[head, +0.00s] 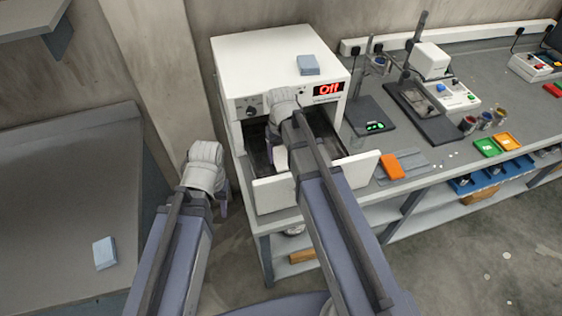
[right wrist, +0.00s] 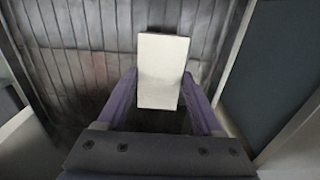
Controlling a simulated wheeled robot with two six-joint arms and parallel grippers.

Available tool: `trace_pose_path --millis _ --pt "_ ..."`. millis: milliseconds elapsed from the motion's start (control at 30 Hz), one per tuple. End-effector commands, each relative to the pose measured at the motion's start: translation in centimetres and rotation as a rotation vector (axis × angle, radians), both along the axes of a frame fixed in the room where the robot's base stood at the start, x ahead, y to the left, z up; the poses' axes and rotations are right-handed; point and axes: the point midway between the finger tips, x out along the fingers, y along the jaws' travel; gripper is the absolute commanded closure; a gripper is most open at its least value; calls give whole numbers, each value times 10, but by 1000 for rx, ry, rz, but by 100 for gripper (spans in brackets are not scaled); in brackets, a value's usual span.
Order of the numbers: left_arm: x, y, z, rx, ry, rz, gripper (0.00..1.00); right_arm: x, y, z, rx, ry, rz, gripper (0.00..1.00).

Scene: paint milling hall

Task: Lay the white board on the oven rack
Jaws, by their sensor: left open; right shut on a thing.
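The white board (right wrist: 162,70) stands out between the purple fingers of my right gripper (right wrist: 160,82), which is shut on it. In the head view a small pale part of the board (head: 281,158) shows below my right wrist, in the oven's front opening. The oven (head: 262,60) is a white box with a red "Off" display, and its front is open. A dark ribbed surface, apparently the oven rack (right wrist: 85,60), lies beyond the board; I cannot tell whether they touch. My left gripper (head: 223,203) is open and empty, left of the oven.
A blue-grey block (head: 308,65) lies on top of the oven, and another (head: 105,253) on the left table (head: 50,200). The bench right of the oven carries an orange piece (head: 390,166), a white instrument (head: 452,92) and coloured trays. White front panels (head: 272,195) flank my right arm.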

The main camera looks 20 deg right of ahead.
Motion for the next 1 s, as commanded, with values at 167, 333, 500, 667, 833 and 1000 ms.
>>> trace_pose_path --millis 167,333,500,667,833,1000 --pt "0 0 -21 0 0 1 55 0 0 -21 0 0 0 88" --pt "0 0 -18 0 0 1 55 0 0 -18 0 0 0 88" --pt "0 0 -22 0 0 1 55 0 0 -22 0 0 0 88" --pt "0 0 -21 0 0 1 55 0 0 -21 0 0 0 20" --pt "0 0 -21 0 0 1 55 0 0 -21 0 0 0 2" --pt "0 0 -21 0 0 1 55 0 0 -21 0 0 0 2"
